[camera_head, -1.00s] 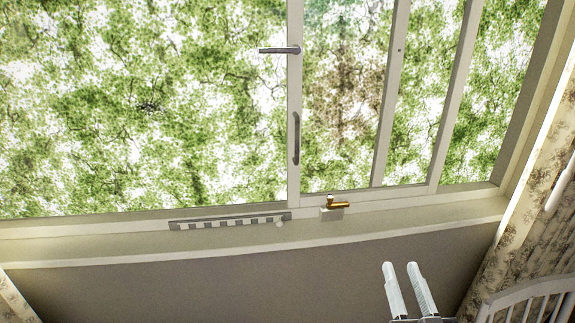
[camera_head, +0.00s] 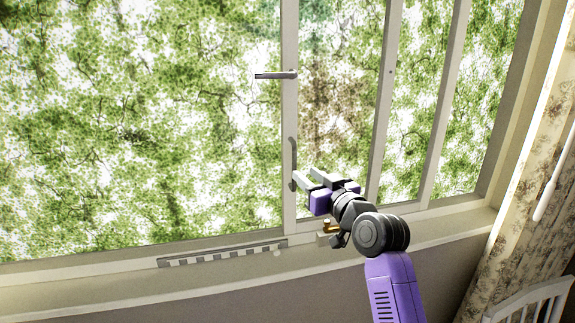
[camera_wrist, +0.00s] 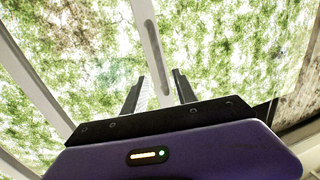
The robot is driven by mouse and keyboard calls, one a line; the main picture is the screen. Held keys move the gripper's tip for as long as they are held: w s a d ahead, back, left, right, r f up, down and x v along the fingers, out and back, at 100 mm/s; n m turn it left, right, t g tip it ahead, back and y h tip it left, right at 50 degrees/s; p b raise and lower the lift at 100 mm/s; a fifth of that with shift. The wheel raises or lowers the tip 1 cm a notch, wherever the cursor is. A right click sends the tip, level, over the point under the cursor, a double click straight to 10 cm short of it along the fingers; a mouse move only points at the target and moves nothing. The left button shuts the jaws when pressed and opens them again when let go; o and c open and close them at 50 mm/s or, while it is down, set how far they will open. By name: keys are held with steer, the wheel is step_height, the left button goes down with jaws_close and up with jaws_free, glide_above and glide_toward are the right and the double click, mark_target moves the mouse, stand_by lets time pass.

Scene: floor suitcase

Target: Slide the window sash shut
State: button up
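The window sash's pale upright stile (camera_head: 289,118) stands near the middle of the head view. It carries a grey upright pull handle (camera_head: 293,160) and, higher up, a grey lever (camera_head: 276,75). My gripper (camera_head: 304,178) is raised in front of the window, its two fingers pointing left toward the lower end of the pull handle. The fingers are spread and look empty. In the wrist view the gripper (camera_wrist: 160,90) also shows open, with a pale bar (camera_wrist: 151,50) running down between the fingertips. Whether the fingers touch the handle, I cannot tell.
A brass catch (camera_head: 326,230) on the sill is partly hidden by my gripper. A grey slotted strip (camera_head: 220,255) lies along the sill to the left. More uprights (camera_head: 385,90) stand to the right. A patterned curtain (camera_head: 530,180) and a white slatted rail (camera_head: 540,295) are at far right.

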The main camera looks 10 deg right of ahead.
mark_target(295, 167)
steer(key=shift+w+a+p, duration=0.2)
steer(key=shift+w+a, duration=0.05)
steer(key=shift+w, duration=1)
steer(key=shift+w+a+p, duration=0.15)
steer(key=shift+w+a, duration=0.15)
steer(key=shift+w, duration=0.95)
steer(key=shift+w+a+p, duration=0.2)
steer(key=shift+w+a, duration=0.05)
steer(key=shift+w, duration=1)
steer(key=shift+c, duration=0.2)
jaws_close()
